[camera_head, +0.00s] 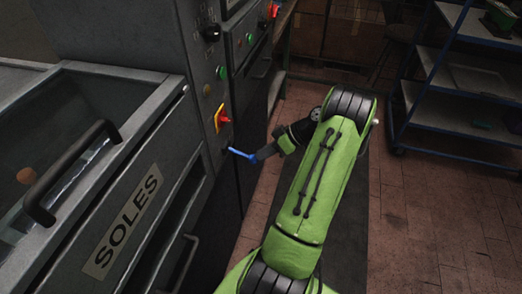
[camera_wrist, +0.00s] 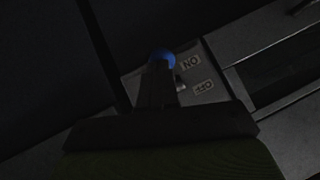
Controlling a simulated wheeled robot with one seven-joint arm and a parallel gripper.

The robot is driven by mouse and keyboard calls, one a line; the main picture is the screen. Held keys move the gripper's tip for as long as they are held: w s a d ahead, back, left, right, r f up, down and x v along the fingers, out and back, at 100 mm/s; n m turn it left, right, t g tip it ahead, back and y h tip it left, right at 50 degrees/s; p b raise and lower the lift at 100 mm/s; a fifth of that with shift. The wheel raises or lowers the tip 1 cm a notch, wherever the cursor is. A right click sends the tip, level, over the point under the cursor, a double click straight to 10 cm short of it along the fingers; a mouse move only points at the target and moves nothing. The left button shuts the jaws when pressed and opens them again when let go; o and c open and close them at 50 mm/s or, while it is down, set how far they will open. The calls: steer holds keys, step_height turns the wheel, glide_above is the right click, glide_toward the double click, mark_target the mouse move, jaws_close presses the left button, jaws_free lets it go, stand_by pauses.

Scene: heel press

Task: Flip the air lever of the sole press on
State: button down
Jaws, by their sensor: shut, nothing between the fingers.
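The blue air lever (camera_head: 241,153) sticks out from the front of the grey sole press (camera_head: 160,130), below a red and yellow switch. My gripper (camera_head: 262,153) is at the lever's outer end, seemingly touching or very close. In the dark wrist view, my shut gripper (camera_wrist: 157,72) points at the blue lever (camera_wrist: 162,57), which shows as a rounded blue end just past the fingertips. An ON label (camera_wrist: 191,63) and an OFF label (camera_wrist: 203,87) sit to its right. The fingers hide part of the lever, and I cannot tell its setting for sure.
A red knob on a yellow plate (camera_head: 220,118) is on the panel just above the lever. A drawer front labelled SOLES (camera_head: 122,222) is at the left. A blue shelf cart (camera_head: 455,110) stands at the right.

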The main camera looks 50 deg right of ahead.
steer(key=shift+w+f+b, duration=0.15)
steer(key=shift+f+b, duration=0.65)
steer(key=shift+f, duration=0.75)
